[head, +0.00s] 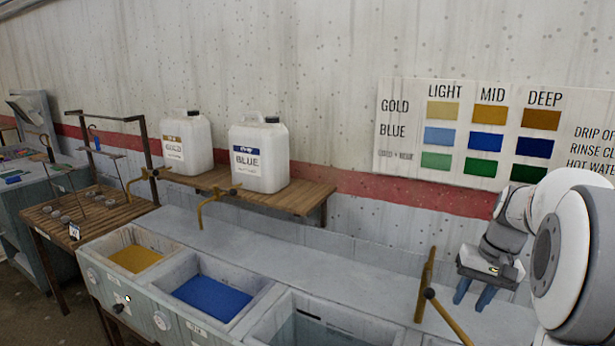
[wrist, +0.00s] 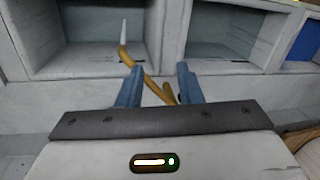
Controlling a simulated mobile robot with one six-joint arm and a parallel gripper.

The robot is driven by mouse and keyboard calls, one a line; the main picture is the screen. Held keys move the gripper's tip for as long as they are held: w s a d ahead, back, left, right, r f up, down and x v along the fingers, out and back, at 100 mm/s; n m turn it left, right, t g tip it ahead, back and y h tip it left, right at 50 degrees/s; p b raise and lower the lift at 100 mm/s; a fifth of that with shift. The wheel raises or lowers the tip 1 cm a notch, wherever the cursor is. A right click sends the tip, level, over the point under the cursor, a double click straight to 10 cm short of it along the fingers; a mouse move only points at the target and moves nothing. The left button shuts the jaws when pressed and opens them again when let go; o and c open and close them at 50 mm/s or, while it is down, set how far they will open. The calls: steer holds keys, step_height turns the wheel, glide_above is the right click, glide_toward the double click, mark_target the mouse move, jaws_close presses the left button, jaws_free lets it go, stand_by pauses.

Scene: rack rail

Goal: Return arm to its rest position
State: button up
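My gripper (head: 474,292) is at the right of the head view, at the end of my white and grey arm. Its blue fingers point down over the grey counter behind the basins. In the wrist view the two blue fingers (wrist: 153,88) stand apart with nothing held between them. A brass tap (wrist: 140,66) shows beyond and between the fingertips; whether it touches them I cannot tell.
Basins with yellow liquid (head: 135,258) and blue liquid (head: 212,297) are at left, with an empty-looking basin (head: 310,325) beside them. Brass taps (head: 428,290) rise along the counter. White jugs (head: 262,155) stand on a wooden shelf (head: 300,197). A colour chart (head: 480,130) hangs behind.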

steer(key=s+a+f+n+t+h, duration=0.2)
steer(key=s+a+n, duration=0.1)
steer(key=s+a, duration=1.3)
steer(key=shift+s+a+n, duration=0.25)
steer(key=shift+a+n, duration=0.05)
steer(key=shift+a, duration=0.8)
stand_by(5.3)
